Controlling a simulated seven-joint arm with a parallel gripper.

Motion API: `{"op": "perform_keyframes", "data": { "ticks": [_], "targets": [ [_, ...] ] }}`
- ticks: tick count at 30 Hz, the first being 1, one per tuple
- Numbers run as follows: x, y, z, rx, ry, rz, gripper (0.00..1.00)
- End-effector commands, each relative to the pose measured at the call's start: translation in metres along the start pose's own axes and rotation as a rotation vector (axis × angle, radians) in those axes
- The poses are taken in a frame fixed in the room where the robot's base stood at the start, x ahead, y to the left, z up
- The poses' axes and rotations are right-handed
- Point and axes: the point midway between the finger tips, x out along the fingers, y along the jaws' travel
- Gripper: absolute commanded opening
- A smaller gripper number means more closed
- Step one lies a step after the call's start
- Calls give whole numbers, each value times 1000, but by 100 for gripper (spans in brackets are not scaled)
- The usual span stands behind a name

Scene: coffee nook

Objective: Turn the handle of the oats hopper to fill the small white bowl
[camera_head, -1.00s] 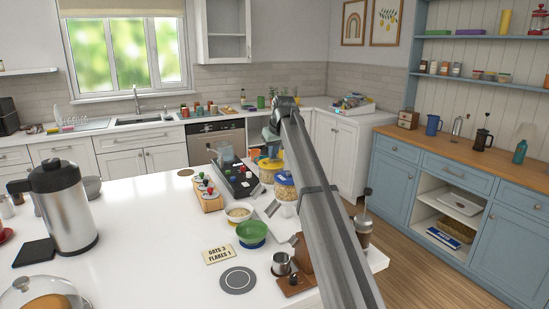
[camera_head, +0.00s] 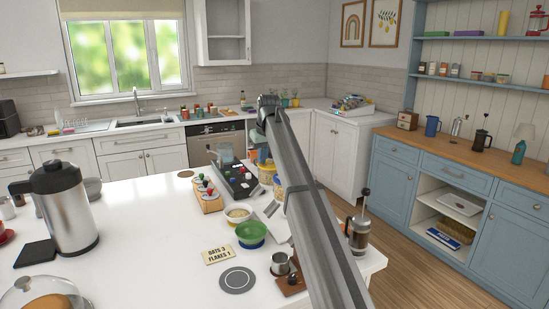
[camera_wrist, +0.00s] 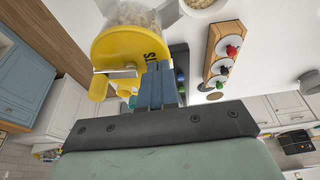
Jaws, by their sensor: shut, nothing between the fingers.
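The yellow hopper (camera_wrist: 125,45) in the wrist view has a clear body with pale contents and dark letters ending in "TS", the rest hidden. A yellow handle (camera_wrist: 98,88) sticks out on its near side. My gripper (camera_wrist: 160,66) is shut and empty, its blue fingers just in front of the lettering; I cannot tell whether they touch. A small white bowl (camera_head: 238,222) with pale contents stands on the counter beside a green bowl (camera_head: 250,232).
A sign (camera_head: 218,256) reads "OATS 3 FLAKES 1". A wooden rack (camera_head: 208,202) with coloured knobs and a dark tray (camera_head: 236,183) stand near the hoppers. A French press (camera_head: 357,233) stands at the counter's right edge. A steel jug (camera_head: 66,208) is at left; the middle-left counter is clear.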

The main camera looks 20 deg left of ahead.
Motion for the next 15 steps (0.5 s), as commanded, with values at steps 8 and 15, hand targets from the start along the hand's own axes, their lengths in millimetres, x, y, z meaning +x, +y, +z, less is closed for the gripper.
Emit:
{"op": "perform_keyframes", "data": {
  "ticks": [8, 15],
  "targets": [
    [0, 0, 1, 0, 0, 0, 0],
    [-2, 0, 6, 0, 0, 0, 0]
  ]
}}
